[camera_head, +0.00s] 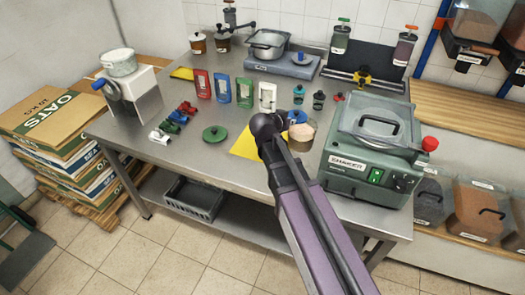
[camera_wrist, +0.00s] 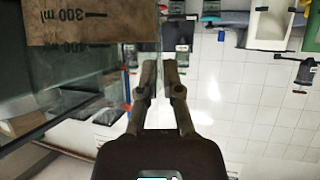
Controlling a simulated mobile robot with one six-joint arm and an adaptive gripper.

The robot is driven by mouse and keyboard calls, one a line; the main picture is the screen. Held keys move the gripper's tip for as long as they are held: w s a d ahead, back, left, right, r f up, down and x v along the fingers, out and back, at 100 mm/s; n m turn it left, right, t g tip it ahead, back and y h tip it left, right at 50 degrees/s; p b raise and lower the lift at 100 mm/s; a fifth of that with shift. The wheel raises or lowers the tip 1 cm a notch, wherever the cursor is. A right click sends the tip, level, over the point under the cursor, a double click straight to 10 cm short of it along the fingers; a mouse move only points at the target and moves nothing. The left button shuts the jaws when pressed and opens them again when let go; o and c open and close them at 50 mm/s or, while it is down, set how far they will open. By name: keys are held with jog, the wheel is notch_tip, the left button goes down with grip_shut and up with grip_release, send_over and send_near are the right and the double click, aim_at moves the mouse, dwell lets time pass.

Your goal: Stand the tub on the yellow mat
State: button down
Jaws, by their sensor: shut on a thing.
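The tub (camera_head: 303,134) is clear, with beige contents. In the wrist view, a see-through wall marked 300 ml (camera_wrist: 85,28), with brown contents behind it, fills the top left and shows upside down. My gripper (camera_wrist: 165,72) is shut with its fingertips at the edge of this wall, pinching it. In the head view my arm's end covers the gripper and part of the tub. The yellow mat (camera_head: 243,147) lies on the steel table, partly hidden behind my arm. The tub appears right of the mat's visible part; I cannot tell whether its base touches anything.
The green shaker (camera_head: 370,160) stands close to the right of the tub. A green disc (camera_head: 215,133) lies left of the mat. Several pouches (camera_head: 223,90) and small bottles (camera_head: 318,99) stand behind. Another yellow patch (camera_head: 182,73) lies at the back left.

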jog(key=shift+d+f+b, duration=0.1)
jog(key=shift+f+b, duration=0.6)
jog(key=shift+f, duration=0.45)
jog(key=shift+w, duration=0.1)
jog(key=w+a, duration=0.4)
jog(key=a, duration=0.3)
jog(key=w+a+f+b, duration=0.1)
jog(key=w+a, duration=0.3)
jog(key=a, duration=0.2)
jog(key=shift+a+f, duration=0.25)
jog(key=shift+a, duration=0.15)
jog(key=shift+f+b, duration=1.75)
jog(key=shift+b, duration=0.25)
jog(key=shift+f, duration=0.1)
jog(key=c, duration=0.8)
grip_release()
